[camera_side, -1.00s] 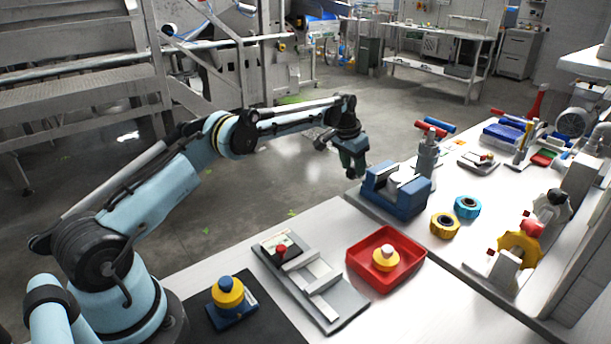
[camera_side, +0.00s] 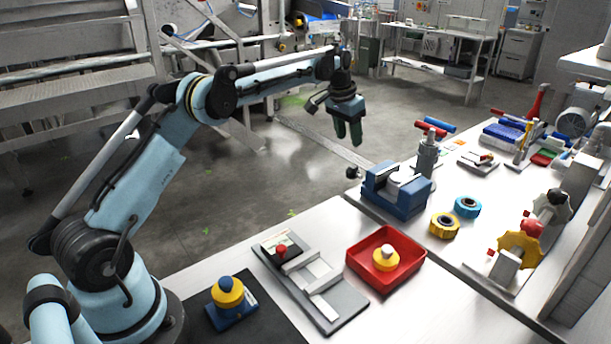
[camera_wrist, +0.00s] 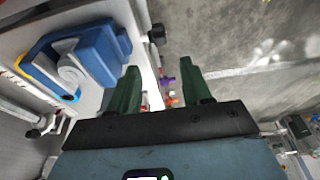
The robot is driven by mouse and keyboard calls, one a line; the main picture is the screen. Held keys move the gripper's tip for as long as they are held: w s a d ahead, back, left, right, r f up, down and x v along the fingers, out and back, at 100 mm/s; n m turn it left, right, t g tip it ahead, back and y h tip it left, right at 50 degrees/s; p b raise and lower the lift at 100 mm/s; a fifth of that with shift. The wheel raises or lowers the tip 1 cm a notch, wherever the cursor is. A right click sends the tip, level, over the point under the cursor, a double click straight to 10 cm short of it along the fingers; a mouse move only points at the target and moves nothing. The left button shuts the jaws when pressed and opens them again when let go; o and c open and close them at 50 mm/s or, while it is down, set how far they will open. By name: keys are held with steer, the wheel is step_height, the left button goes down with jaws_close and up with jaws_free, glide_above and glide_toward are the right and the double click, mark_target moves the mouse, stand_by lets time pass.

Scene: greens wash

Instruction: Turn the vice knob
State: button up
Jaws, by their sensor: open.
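The blue vice (camera_side: 408,203) stands near the left edge of the white bench in the side view, with a pale round piece at its top. Its small dark knob (camera_side: 352,172) sticks out on its left, past the bench edge. The vice also shows at upper left in the wrist view (camera_wrist: 103,52), with a black knob (camera_wrist: 157,34) on its right. My gripper (camera_side: 348,137) points down, raised above the knob and apart from it. In the wrist view my gripper's green fingers (camera_wrist: 158,80) stand apart with nothing held between them.
A red tray (camera_side: 362,271) and a grey slotted plate (camera_side: 340,312) lie on the nearer bench. Yellow (camera_side: 444,232) and blue (camera_side: 467,213) rings lie right of the vice. A grey post with a red handle (camera_side: 428,158) stands close behind it. The floor side is open.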

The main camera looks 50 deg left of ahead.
mark_target(351, 167)
steer(key=shift+t, duration=0.7)
steer(key=x, duration=0.4)
steer(key=s+x, duration=0.1)
steer(key=x, duration=0.2)
steer(key=s+f+x, duration=0.1)
steer(key=x, duration=0.3)
steer(key=shift+f, duration=0.3)
steer(key=shift+c, duration=0.2)
jaws_close()
steer(key=shift+w, duration=0.1)
